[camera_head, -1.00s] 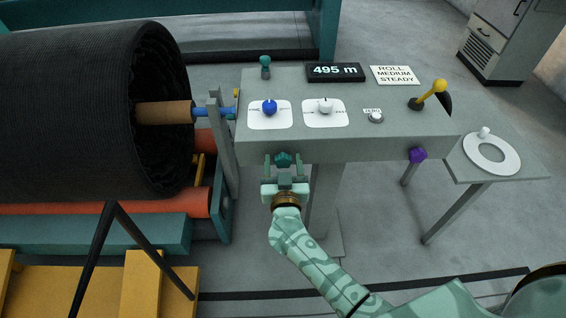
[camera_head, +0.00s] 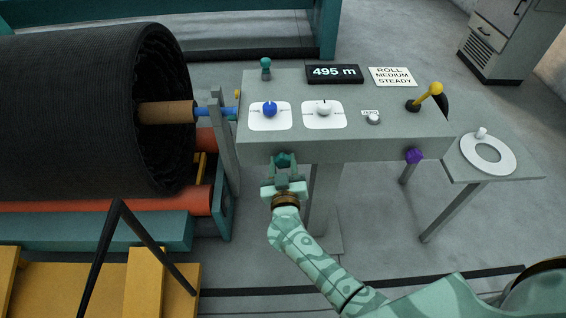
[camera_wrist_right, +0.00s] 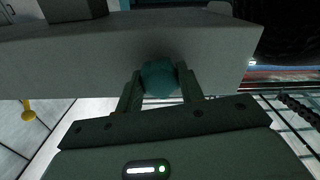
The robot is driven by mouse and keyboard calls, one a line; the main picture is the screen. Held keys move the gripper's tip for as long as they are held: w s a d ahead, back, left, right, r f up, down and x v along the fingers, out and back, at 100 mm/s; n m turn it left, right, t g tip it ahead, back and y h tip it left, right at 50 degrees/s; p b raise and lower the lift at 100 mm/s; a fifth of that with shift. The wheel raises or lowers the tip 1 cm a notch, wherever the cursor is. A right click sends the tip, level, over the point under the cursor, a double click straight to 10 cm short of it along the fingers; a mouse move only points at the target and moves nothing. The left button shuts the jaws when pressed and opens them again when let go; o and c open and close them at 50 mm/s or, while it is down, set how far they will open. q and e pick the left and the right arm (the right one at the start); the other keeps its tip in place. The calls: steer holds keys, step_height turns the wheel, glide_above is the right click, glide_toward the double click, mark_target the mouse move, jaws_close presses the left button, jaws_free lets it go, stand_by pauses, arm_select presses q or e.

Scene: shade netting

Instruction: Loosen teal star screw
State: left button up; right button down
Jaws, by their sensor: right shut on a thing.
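The teal star screw (camera_head: 283,158) sits on the front face of the grey control console, below the blue knob. My right gripper (camera_head: 284,166) comes up from below with its two fingers on either side of the screw and is shut on it. In the right wrist view the teal head (camera_wrist_right: 158,77) lies between the two dark fingers, against the grey console face. The fingers hide parts of its sides. My left gripper is not in view.
The console (camera_head: 350,150) carries a blue knob (camera_head: 270,110), a white knob (camera_head: 323,108), a white button (camera_head: 373,118) and a yellow lever (camera_head: 431,92). A purple screw (camera_head: 414,156) is on its right. A black netting roll (camera_head: 90,110) stands left; a side table (camera_head: 520,165) stands right.

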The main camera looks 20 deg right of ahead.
steer(key=c, duration=0.9)
jaws_free()
steer(key=shift+s, duration=0.1)
